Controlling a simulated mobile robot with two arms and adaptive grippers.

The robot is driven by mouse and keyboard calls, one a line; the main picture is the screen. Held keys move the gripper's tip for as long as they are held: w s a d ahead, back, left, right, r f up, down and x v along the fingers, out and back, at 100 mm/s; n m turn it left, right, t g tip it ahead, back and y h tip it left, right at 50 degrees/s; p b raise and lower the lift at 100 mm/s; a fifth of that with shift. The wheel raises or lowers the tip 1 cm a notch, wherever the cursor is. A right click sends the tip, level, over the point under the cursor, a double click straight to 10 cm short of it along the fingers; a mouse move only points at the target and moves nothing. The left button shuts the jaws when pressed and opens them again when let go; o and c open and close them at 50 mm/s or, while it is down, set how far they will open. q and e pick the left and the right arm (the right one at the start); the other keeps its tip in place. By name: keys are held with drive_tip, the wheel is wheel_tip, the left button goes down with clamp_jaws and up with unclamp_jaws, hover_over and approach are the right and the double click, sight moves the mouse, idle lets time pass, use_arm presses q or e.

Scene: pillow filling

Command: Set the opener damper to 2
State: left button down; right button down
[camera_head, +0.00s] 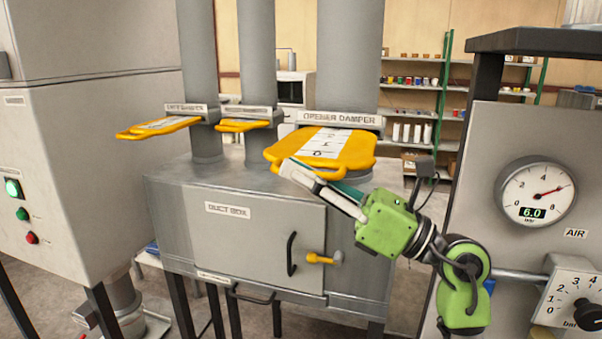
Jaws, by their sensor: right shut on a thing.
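The opener damper (358,150) is a yellow slide plate with a white number scale, sticking out of the thick right pipe below a label reading OPENER DAMPER. Several scale marks show, with a 0 near the front edge; the reading at the pipe is too small to tell. My right gripper (288,170) is at the plate's front left edge, its fingers shut on the yellow front rim. The fingers cover part of that rim. My left gripper is not in view.
Two smaller yellow damper plates (158,127) and (243,126) stick out of the other pipes. The grey duct box (180,215) stands below. An air panel with a gauge (535,193) stands right, and a grey cabinet (80,150) left.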

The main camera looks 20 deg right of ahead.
sight(313, 157)
drive_tip(key=w+d+b, duration=0.1)
drive_tip(key=w, duration=0.1)
drive_tip(key=w+d+b, duration=0.1)
drive_tip(key=w+d, duration=0.1)
drive_tip(key=shift+w, duration=0.2)
drive_tip(key=shift+w+d, duration=0.2)
drive_tip(key=shift+w, duration=0.1)
drive_tip(key=c, duration=2.2)
unclamp_jaws()
drive_tip(key=shift+o, duration=0.2)
drive_tip(key=shift+s, duration=0.1)
drive_tip(key=v, duration=1.2)
drive_tip(key=shift+f, duration=0.15)
